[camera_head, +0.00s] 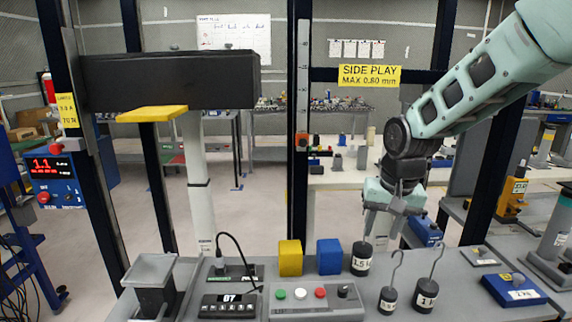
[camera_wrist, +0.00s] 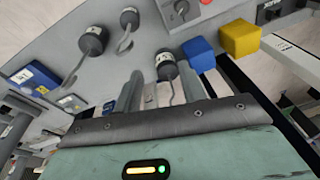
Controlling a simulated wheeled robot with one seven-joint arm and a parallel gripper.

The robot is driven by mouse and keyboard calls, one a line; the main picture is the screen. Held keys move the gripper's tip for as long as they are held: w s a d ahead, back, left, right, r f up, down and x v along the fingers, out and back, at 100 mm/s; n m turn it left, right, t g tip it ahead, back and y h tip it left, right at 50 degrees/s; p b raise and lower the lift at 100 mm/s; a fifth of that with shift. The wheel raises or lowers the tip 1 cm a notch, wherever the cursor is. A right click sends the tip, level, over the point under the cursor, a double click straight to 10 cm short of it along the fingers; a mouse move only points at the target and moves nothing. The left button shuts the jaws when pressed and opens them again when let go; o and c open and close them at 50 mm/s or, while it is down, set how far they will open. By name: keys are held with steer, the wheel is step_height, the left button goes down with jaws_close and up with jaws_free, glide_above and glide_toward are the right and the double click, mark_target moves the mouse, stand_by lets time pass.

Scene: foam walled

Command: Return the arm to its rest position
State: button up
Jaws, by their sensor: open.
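My arm (camera_head: 480,80) reaches in from the upper right in the head view, bent down at the wrist. My gripper (camera_head: 383,232) points down over the grey bench, with its fingers apart. A black hooked weight (camera_head: 361,262) with a white label stands on the bench just below and left of the fingers. In the wrist view the two fingers (camera_wrist: 160,92) are spread, and the hook of that weight (camera_wrist: 167,68) shows between or beyond them. I cannot tell whether a finger touches the hook.
Two more hooked weights (camera_head: 388,300) (camera_head: 427,293) stand to the right. A yellow block (camera_head: 290,258) and a blue block (camera_head: 329,257) stand left of the labelled weight. A button box (camera_head: 315,302) lies in front. Dark uprights (camera_head: 299,130) and a crossbar rise behind.

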steer(key=s+a+n, duration=0.2)
steer(key=s+n, duration=0.1)
steer(key=s, duration=0.7)
steer(key=s+a+n+g+p, duration=0.1)
steer(key=s+a+n, duration=0.1)
steer(key=s, duration=0.8)
steer(key=s+a+r+n, duration=0.1)
steer(key=s+n, duration=0.3)
steer(key=s, duration=0.6)
steer(key=shift+a+g+p, duration=0.4)
steer(key=shift+a, duration=0.1)
steer(key=shift+r, duration=0.1)
